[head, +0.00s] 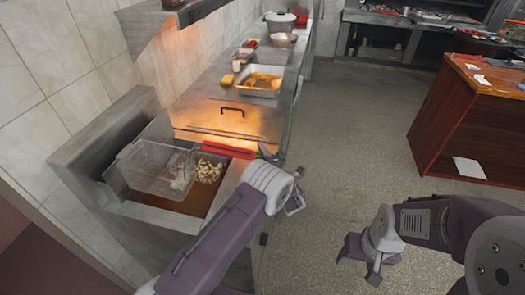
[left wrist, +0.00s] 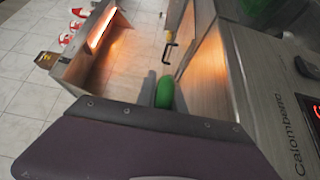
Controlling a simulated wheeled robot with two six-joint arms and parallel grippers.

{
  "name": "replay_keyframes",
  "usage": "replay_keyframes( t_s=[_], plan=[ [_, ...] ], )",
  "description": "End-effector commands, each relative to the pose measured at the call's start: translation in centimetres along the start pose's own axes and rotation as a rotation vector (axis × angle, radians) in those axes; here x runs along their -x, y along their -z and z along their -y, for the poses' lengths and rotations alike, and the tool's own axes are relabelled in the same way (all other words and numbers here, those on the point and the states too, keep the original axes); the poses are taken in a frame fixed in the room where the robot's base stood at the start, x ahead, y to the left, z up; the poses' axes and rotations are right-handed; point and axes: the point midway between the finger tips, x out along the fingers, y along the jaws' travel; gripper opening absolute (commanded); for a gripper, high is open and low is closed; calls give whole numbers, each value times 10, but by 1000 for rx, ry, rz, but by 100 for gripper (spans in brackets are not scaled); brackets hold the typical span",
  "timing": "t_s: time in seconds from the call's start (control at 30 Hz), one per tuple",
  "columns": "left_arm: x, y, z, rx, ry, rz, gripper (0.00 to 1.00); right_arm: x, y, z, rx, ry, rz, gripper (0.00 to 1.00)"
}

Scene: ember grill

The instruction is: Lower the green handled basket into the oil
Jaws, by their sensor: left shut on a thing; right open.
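My left gripper (head: 268,158) is shut on a green handle, which shows as a green grip in the left wrist view (left wrist: 165,92). In the head view only a bit of green shows by the gripper, beside the red handle (head: 228,150). A wire basket (head: 150,160) is tilted and raised at the left of the fryer. Another basket (head: 208,168) with pale pieces of food sits low in the fryer well. Brown oil (head: 195,200) shows below them. Which basket joins the green handle cannot be told. My right gripper (head: 368,262) is open and empty over the floor.
The fryer's back wall (head: 100,130) stands at the left. Beyond the fryer is a counter with a metal tray (head: 262,80) of yellow food and a lidded pot (head: 280,20). A wooden cabinet (head: 470,120) stands at the right. The floor between is clear.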

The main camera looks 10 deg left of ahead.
Motion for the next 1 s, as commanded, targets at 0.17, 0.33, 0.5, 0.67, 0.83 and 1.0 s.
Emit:
replay_keyframes(
  t_s=[0.17,0.33,0.5,0.67,0.83,1.0],
  plan=[
    [0,0,-1,-2,-3,0,0,0,0,0,0,0,0,63],
    [0,0,2,-2,-2,0,0,-3,0,0,0,0,0,63],
    [0,0,7,-2,-2,0,0,-6,-1,0,0,0,0,63],
    [0,0,11,-1,-3,0,0,-10,-1,0,0,0,0,63],
    [0,0,12,-1,-3,0,24,-11,-1,0,0,0,0,63],
    [0,0,13,-1,-1,0,38,-11,-1,0,0,0,0,63]
  ],
)
